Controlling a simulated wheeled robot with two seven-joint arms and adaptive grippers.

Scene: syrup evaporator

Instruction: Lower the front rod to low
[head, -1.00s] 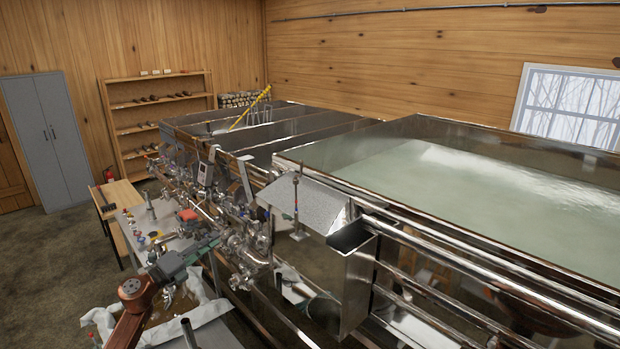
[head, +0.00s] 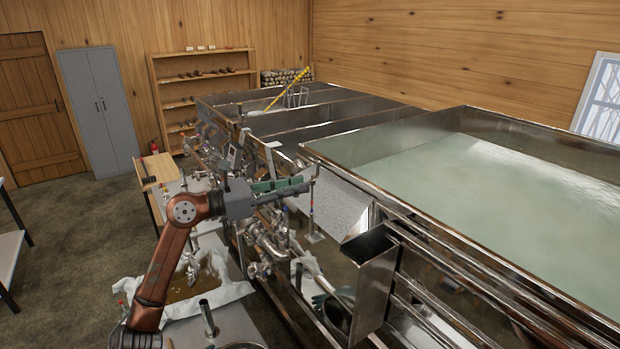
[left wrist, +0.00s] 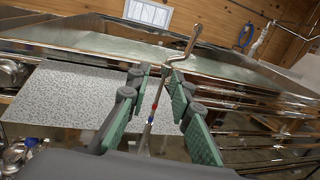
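A thin upright metal rod (head: 311,205) with a bent handle at its top stands beside the speckled grey sloping cover at the front of the evaporator. In the left wrist view the rod (left wrist: 153,112) shows its crank-shaped handle and small red and blue bands low on the shaft. My left gripper (head: 303,184) is at the rod's upper part, below the handle. In the left wrist view its green-padded fingers (left wrist: 156,72) are apart, one on each side of the rod, with a gap visible. Whether either pad touches is unclear. My right gripper is not in view.
The speckled cover (head: 332,203) and a steel box (head: 372,280) are close right of the rod. The large pan (head: 480,112) of pale liquid lies behind. Pipes and valves (head: 262,235) crowd below my left gripper. A bench with a white-lined tray (head: 225,290) stands at lower left.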

